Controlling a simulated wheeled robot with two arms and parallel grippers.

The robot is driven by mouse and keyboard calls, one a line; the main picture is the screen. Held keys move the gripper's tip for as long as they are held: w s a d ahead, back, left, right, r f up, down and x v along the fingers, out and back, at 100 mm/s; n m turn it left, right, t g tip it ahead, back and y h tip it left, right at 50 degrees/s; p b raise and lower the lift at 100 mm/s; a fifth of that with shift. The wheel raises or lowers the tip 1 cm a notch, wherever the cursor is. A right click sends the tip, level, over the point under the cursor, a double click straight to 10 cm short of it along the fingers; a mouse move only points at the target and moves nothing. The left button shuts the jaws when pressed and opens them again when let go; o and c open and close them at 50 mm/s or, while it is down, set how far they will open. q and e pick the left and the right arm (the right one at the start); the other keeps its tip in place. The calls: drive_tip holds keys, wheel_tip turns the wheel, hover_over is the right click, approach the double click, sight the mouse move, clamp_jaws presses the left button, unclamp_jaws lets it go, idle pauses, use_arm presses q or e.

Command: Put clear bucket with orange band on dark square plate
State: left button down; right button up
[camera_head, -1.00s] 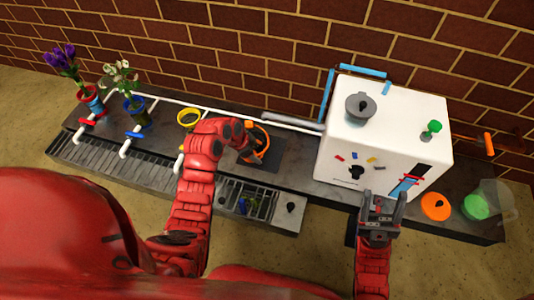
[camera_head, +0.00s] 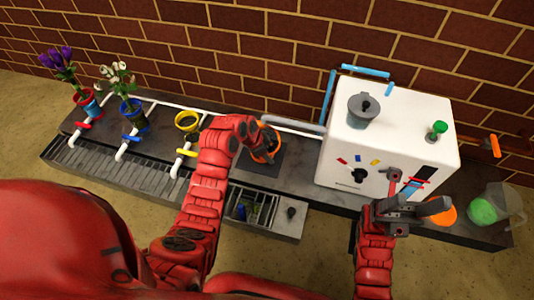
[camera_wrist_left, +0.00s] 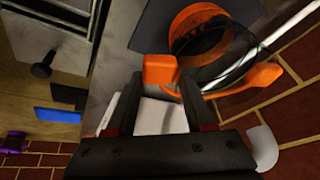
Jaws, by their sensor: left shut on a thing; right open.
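The clear bucket with the orange band (camera_head: 266,157) is at my left gripper (camera_head: 264,141), over the dark square plate (camera_head: 262,168). In the left wrist view, my left gripper (camera_wrist_left: 163,88) is shut on an orange block-like part of the bucket (camera_wrist_left: 195,22). The bucket's see-through wall and orange band show beyond the fingers, with part of the dark plate (camera_wrist_left: 150,25) beside them. I cannot tell whether the bucket touches the plate. My arm partly hides both in the head view. My right gripper (camera_head: 415,203) is open and empty in front of the white box.
The white box (camera_head: 385,140) with a grey pot (camera_head: 363,110) on top stands right of the plate. A yellow pot (camera_head: 187,122) and two flower pots stand left, by the pipes.

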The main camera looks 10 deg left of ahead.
use_arm(q)
drive_tip(key=shift+c, duration=1.3)
unclamp_jaws()
